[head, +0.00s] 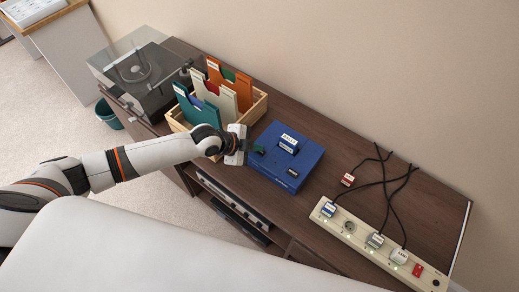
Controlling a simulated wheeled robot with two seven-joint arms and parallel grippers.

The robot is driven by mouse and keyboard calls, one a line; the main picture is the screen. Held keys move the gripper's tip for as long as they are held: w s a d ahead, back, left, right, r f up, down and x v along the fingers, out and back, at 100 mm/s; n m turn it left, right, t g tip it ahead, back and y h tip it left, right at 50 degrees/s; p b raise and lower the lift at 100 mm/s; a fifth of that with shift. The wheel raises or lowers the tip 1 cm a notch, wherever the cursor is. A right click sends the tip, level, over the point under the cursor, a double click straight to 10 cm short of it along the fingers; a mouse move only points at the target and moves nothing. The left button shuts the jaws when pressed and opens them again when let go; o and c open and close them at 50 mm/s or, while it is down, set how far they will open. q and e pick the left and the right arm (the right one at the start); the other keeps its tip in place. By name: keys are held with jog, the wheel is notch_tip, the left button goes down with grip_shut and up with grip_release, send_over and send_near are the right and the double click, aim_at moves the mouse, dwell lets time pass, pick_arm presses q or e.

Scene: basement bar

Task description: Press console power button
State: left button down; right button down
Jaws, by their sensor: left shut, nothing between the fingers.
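The blue console (307,168) sits on the dark wooden cabinet, with a labelled cartridge (288,142) standing up from its top. A small dark patch (293,172) shows on the console near its front; I cannot tell whether it is the power button. My left gripper (259,149) is shut and empty, its fingertips at the console's left edge, to the left of the cartridge. I cannot tell whether they touch the console. My right gripper is out of view.
A wooden crate (262,106) of coloured sleeves stands behind my left gripper, with a turntable (135,75) further left. A power strip (385,247) with several plugs and black cables lies at right, near a loose red plug (347,180). Bare cabinet top (345,150) lies right of the console.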

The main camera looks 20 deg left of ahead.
pick_arm(q)
jog(key=shift+f, duration=0.15)
dwell(0.3)
jog(key=shift+r+p, duration=0.4)
jog(key=shift+r, duration=0.25)
jog(key=shift+r, duration=0.1)
notch_tip(320, 180, up, 6)
jog(key=p, duration=0.5)
